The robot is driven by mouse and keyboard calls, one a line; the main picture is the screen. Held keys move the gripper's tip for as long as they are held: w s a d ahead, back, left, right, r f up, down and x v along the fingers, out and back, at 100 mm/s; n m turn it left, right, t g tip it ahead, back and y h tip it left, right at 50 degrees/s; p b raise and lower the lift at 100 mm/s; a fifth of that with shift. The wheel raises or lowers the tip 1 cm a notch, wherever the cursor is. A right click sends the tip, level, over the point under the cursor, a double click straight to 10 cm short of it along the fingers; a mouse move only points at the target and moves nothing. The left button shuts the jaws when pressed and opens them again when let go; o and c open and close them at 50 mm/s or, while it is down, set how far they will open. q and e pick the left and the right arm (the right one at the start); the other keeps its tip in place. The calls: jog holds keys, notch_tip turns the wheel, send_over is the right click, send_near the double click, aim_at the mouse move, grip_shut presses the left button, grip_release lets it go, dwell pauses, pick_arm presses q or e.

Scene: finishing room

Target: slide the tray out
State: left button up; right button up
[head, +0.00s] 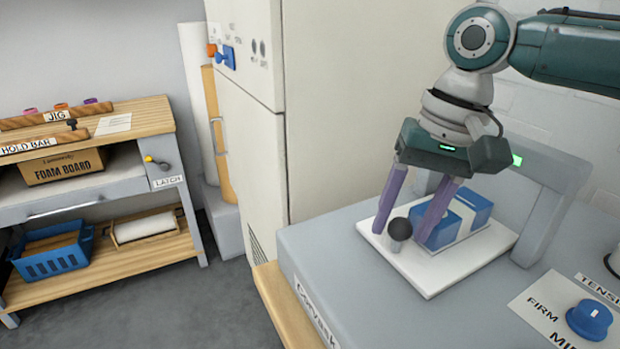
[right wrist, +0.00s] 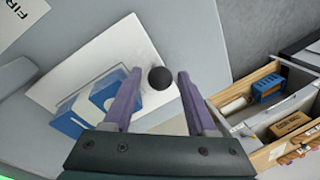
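The white tray (head: 428,277) lies flat on the grey machine bed, partly under a grey arch. A round black knob (head: 399,229) stands at its near side. Blue-and-white blocks (head: 470,209) sit on the tray behind the knob. My right gripper (head: 403,238) is open and points down, its purple fingers on either side of the knob. In the right wrist view the knob (right wrist: 160,79) shows between the fingertips (right wrist: 159,73), with a gap on both sides. The tray (right wrist: 62,84) also shows there. My left gripper is not in view.
The grey arch (head: 553,207) stands close behind and right of the tray. A blue dial (head: 590,319) is at the lower right. A tall cream cabinet (head: 335,120) stands behind the bed. A workbench (head: 150,115) with a foam board box (head: 62,167) is at left, across open floor.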

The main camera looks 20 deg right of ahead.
grip_shut()
dwell(1.1)
